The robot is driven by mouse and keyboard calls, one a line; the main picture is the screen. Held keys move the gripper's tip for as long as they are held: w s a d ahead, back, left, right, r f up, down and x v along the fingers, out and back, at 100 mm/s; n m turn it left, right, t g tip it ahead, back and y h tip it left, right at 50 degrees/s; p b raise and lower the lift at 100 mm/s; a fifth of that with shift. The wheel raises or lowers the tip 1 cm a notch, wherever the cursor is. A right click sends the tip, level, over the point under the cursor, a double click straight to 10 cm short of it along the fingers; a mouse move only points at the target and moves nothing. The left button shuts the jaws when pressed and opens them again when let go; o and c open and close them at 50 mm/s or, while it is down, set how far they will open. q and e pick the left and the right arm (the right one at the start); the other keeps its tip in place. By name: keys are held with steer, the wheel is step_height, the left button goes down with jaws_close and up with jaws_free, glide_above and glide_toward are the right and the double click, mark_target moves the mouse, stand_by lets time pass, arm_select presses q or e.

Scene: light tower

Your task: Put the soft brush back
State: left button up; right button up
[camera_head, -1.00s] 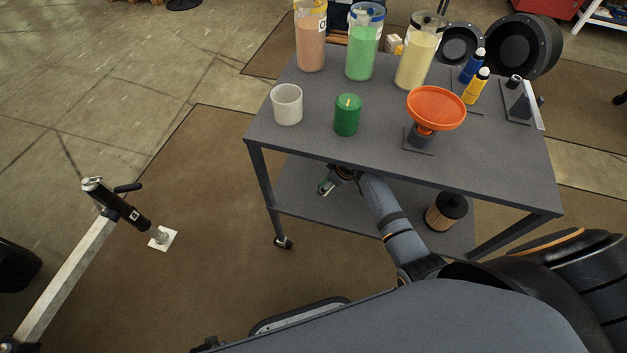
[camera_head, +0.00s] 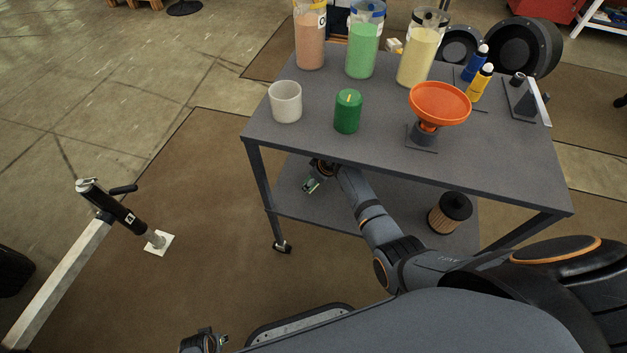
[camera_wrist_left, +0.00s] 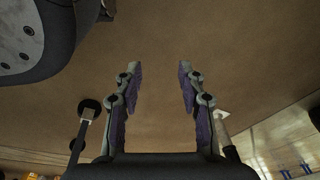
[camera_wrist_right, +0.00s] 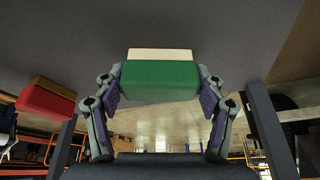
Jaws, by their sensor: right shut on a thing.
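The soft brush, a green block with a cream bristle face, is held in my right gripper (camera_wrist_right: 160,100), between both fingers. In the right wrist view the brush (camera_wrist_right: 160,82) has its cream side toward a grey surface; I cannot tell whether they touch. In the head view my right gripper (camera_head: 313,182) is under the table top, over the left part of the lower shelf (camera_head: 345,211). The brush shows there only as a small green patch. My left gripper (camera_wrist_left: 158,85) is open and empty above the brown floor; part of it shows at the head view's bottom edge (camera_head: 208,342).
A red block with a brown face (camera_wrist_right: 45,97) is left in the right wrist view. A ribbed filter (camera_head: 450,212) stands right on the lower shelf. On the table top (camera_head: 310,130) are a white cup (camera_head: 286,102), green candle (camera_head: 348,112), orange dish (camera_head: 440,101) and powder jars.

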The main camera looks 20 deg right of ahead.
steer(key=o, duration=1.2)
steer(key=shift+d+r, duration=0.1)
steer(key=shift+r, duration=0.25)
steer(key=p+v, duration=0.2)
steer(key=v, duration=0.1)
steer(key=s+v, duration=0.1)
steer(key=v, duration=0.1)
steer(key=shift+d+f+p, duration=0.15)
steer(key=shift+d+p, duration=0.2)
steer(key=shift+p, duration=0.05)
arm_select(q)
steer(key=s+f+p, duration=0.1)
steer(key=s, duration=0.5)
steer(key=shift+s+a, duration=0.25)
steer(key=shift+s, duration=0.1)
arm_select(e)
steer(key=s+d, duration=0.2)
steer(key=s, duration=0.1)
steer(key=s+d, duration=0.2)
steer(key=s, duration=0.1)
steer(key=s+d, duration=0.2)
steer(key=shift+s+f, duration=0.15)
steer(key=shift+s, duration=0.25)
arm_select(q)
steer(key=shift+f, duration=0.1)
